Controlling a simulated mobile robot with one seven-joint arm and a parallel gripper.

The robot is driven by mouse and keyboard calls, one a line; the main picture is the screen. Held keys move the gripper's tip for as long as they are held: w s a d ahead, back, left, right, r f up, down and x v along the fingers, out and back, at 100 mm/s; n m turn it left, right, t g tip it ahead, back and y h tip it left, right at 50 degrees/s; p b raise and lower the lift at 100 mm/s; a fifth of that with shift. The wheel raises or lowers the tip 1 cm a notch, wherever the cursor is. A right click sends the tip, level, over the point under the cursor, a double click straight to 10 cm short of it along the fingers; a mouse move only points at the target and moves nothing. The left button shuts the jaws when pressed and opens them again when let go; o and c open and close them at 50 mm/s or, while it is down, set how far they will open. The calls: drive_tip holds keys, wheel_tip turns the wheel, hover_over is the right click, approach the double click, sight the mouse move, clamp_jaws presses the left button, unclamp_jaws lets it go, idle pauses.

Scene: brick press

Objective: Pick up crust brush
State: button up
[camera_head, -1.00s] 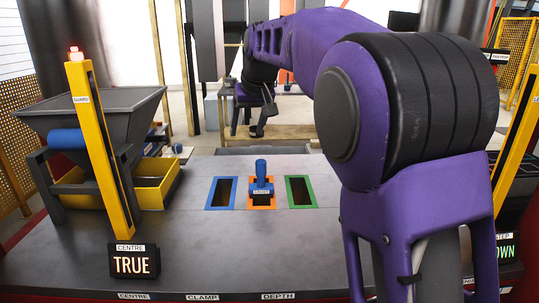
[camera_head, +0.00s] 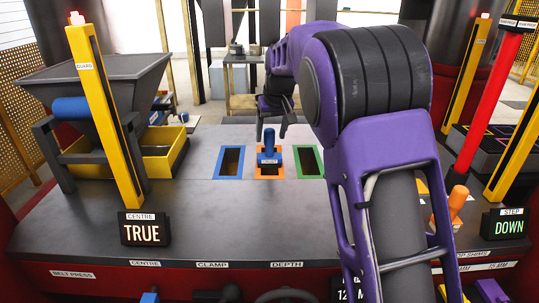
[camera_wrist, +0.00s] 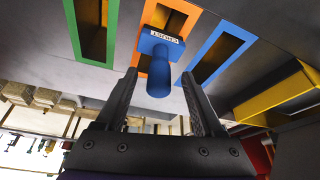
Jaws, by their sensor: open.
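The crust brush (camera_head: 269,146) is blue, with an upright rounded handle and a labelled block at its base. It stands at the orange-framed slot (camera_head: 258,177) in the grey bench. The wrist view shows its handle (camera_wrist: 159,76) pointing towards me. My gripper (camera_head: 272,132) is open and empty, just beyond and above the handle in the head view. In the wrist view my two fingers (camera_wrist: 160,80) lie on either side of the handle's end in the picture. I see no clear contact, and the exact depth between them is hard to tell.
A blue-framed slot (camera_head: 219,176) and a green-framed slot (camera_head: 318,176) flank the orange one. A hopper (camera_head: 95,88) with a yellow bin (camera_head: 182,160) stands left, behind a yellow guard post (camera_head: 103,115). A red lever (camera_head: 484,100) and an orange handle (camera_head: 458,198) are right.

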sight(270, 144)
drive_tip(key=x, duration=0.5)
drive_tip(key=shift+f, duration=0.15)
clamp_jaws()
